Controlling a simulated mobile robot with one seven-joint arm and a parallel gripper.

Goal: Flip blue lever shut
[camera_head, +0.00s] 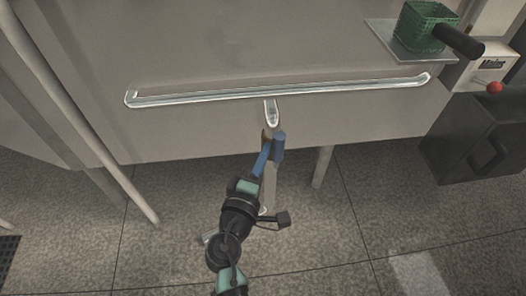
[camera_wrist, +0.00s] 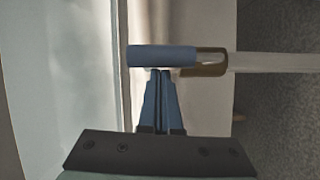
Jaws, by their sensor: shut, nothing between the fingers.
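The blue lever (camera_head: 279,147) is on a pipe that comes down from the middle of a metal trough under the machine. In the wrist view the lever (camera_wrist: 162,56) is a blue bar lying across the picture, joined at its right to a brass-coloured valve body (camera_wrist: 211,62) on the pipe. My gripper (camera_head: 266,150) is shut and empty. In the wrist view its blue fingertips (camera_wrist: 160,71) are together right at the lower edge of the lever. I cannot tell whether they touch it.
The silver trough (camera_head: 200,98) runs along the machine's grey face above the lever. The pipe (camera_head: 269,185) goes on below the valve, partly behind my arm. A table leg (camera_head: 321,167) stands to the right. A dark box (camera_head: 480,140) and a green basket (camera_head: 420,27) are farther right.

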